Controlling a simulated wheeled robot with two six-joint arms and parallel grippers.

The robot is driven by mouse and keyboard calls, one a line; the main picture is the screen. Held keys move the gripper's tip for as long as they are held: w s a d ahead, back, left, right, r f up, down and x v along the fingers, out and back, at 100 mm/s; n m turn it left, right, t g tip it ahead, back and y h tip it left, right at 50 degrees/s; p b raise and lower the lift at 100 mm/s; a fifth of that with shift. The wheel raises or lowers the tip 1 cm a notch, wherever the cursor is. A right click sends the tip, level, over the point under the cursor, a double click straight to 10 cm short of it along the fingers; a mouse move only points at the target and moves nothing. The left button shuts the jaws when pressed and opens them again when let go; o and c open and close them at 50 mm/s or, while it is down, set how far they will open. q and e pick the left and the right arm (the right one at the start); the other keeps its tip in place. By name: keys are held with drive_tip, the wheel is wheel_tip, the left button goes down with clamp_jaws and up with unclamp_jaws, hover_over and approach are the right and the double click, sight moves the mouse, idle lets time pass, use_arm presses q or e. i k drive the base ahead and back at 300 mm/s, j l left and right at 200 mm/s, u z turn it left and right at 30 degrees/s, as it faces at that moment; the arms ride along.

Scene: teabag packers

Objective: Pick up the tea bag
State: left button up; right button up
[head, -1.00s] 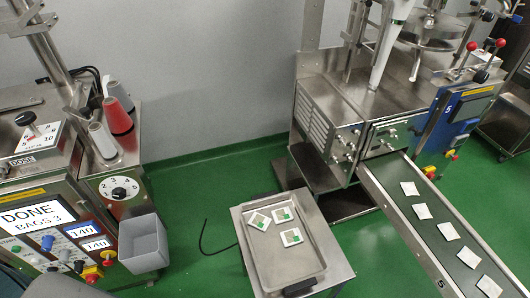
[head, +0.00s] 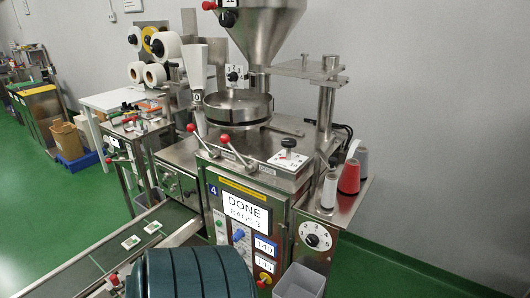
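Two small white tea bags with green marks, one tea bag (head: 130,242) and another tea bag (head: 153,227), lie apart on the dark conveyor belt (head: 75,270) at the lower left. A dark ribbed rounded part, probably my arm, fills the bottom centre and hides what is behind it. Neither of my grippers shows, so I cannot see where they are relative to the bags.
A steel packing machine (head: 236,175) numbered 4 stands in the middle, its screen (head: 246,214) reading "DONE BAGS 3". A grey bin (head: 298,283) is at its lower right. Green floor (head: 50,205) is open at the left.

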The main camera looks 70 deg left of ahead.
sight(132, 241)
drive_tip(key=u, duration=0.45)
drive_tip(key=k+u, duration=0.1)
drive_tip(key=u, duration=0.35)
drive_tip(key=j+u, duration=0.1)
drive_tip(key=u, duration=0.35)
drive_tip(key=j+u, duration=0.1)
drive_tip(key=u, duration=0.35)
drive_tip(key=j+u, duration=0.1)
drive_tip(key=u, duration=0.35)
drive_tip(key=k+j+u, duration=0.1)
drive_tip(key=u, duration=0.75)
drive_tip(key=i+l, duration=0.15)
drive_tip(key=i, duration=0.3)
drive_tip(key=i+l+z, duration=0.1)
drive_tip(key=i, duration=0.35)
